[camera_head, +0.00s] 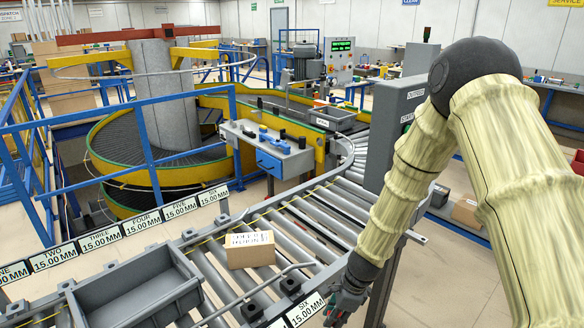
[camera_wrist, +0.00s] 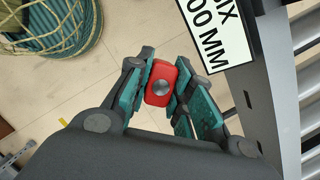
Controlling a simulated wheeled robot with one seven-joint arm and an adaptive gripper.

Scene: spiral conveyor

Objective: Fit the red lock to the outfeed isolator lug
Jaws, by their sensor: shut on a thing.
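The red lock (camera_wrist: 161,84) is a small red block with a round grey metal face. In the wrist view it sits between the two teal-padded fingers of my gripper (camera_wrist: 160,88), which is shut on it. In the head view my gripper (camera_head: 345,302) hangs low at the bottom, beside the near edge of the roller conveyor and the SIX label. A grey cabinet (camera_head: 398,130) with an OUTFEED sign stands behind my arm, partly hidden by it. I cannot make out the isolator lug in either view.
The roller conveyor (camera_head: 290,226) carries a cardboard box (camera_head: 250,250) and a grey tray (camera_head: 134,290). A conveyor side frame with a SIX plate (camera_wrist: 218,32) is close to my gripper. Blue railings (camera_head: 150,160) stand at left.

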